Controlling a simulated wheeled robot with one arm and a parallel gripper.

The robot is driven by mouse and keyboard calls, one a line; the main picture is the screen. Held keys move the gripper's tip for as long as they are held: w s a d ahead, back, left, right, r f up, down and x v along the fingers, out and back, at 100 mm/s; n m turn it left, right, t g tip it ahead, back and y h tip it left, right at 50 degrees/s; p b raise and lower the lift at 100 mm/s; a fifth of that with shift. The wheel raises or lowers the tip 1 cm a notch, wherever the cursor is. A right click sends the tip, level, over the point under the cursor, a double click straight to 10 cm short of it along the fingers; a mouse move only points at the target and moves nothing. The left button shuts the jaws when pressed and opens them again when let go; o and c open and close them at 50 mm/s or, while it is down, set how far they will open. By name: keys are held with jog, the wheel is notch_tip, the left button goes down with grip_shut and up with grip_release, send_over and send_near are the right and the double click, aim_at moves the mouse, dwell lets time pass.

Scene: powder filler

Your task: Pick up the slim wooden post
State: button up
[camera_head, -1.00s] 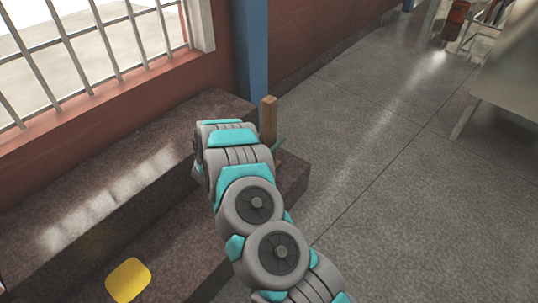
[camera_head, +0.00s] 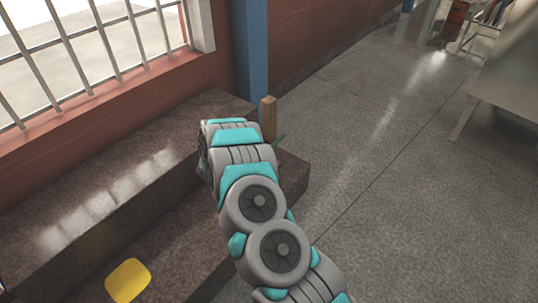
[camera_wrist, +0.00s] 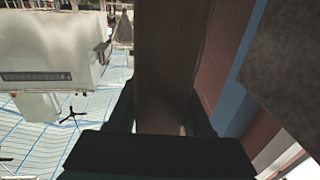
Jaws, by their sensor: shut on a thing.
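The slim wooden post (camera_head: 268,117) stands upright by the end of the dark stone ledge; only its upper part shows in the head view, and my arm hides its foot. In the wrist view the post (camera_wrist: 168,65) is a dark brown bar running down between the fingers. My gripper (camera_wrist: 165,118) is shut on the post, with a dark finger on either side of it. In the head view the gripper is mostly hidden behind my arm.
The stepped stone ledge (camera_head: 125,175) runs along the red wall under a barred window (camera_head: 95,45). A yellow object (camera_head: 128,280) lies on the lower step. A blue pillar (camera_head: 251,50) rises just behind the post. Open grey floor (camera_head: 385,170) lies to the right.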

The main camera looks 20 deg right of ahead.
grip_shut()
dwell(0.7)
